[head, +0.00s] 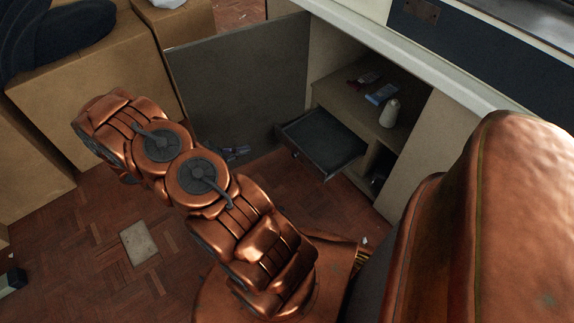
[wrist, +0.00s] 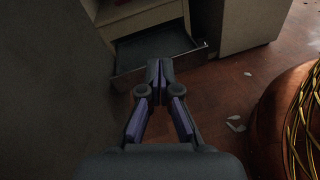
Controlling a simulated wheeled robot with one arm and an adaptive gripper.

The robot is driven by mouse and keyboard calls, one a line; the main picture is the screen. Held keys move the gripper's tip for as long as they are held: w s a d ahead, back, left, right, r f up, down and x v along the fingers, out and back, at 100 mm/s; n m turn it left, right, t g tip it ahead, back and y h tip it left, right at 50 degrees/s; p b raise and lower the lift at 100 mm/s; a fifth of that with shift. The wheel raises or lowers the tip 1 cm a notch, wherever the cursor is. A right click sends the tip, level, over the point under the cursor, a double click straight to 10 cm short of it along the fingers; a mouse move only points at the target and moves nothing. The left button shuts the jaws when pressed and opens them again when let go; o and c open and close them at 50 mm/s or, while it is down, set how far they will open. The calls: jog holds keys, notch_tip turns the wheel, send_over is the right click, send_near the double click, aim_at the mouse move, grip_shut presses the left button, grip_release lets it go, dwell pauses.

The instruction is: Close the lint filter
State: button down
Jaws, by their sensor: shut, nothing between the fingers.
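The lint filter (head: 318,143) looks like a dark shallow drawer. In the head view it is pulled out of the open cabinet, below a shelf. In the wrist view the lint filter (wrist: 150,44) is at the upper middle, with its front edge towards me. My gripper (wrist: 158,70) has its fingertips together with nothing between them. The tips overlap the filter's front edge in the wrist view; I cannot tell whether they touch it. In the head view my gripper (head: 238,151) shows small to the left of the filter, mostly hidden behind my arm.
A grey door panel (head: 245,95) stands open left of the filter. A white bottle (head: 390,113) and a blue packet (head: 381,94) are on the cabinet shelf (head: 345,100). Cardboard boxes (head: 95,75) stand at the left. Small pale scraps (wrist: 236,124) lie on the otherwise mostly clear floor.

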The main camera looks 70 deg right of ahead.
aim_at(293, 155)
jog(key=s+d+f+n+t+h+b, duration=0.1)
jog(key=d+f+n+b, duration=0.15)
jog(key=f, duration=0.65)
jog(key=s+d+f+n+t+h+b, duration=0.1)
jog(key=f+n+b, duration=0.15)
jog(key=f, duration=0.65)
jog(key=shift+m, duration=0.5)
jog(key=b+x, duration=0.5)
jog(key=x, duration=0.7)
jog(key=shift+s+r, duration=0.15)
jog(key=shift+r, duration=0.05)
jog(key=shift+s+d+r+h, duration=0.15)
jog(key=shift+s+d+h, duration=0.2)
jog(key=shift+d, duration=0.3)
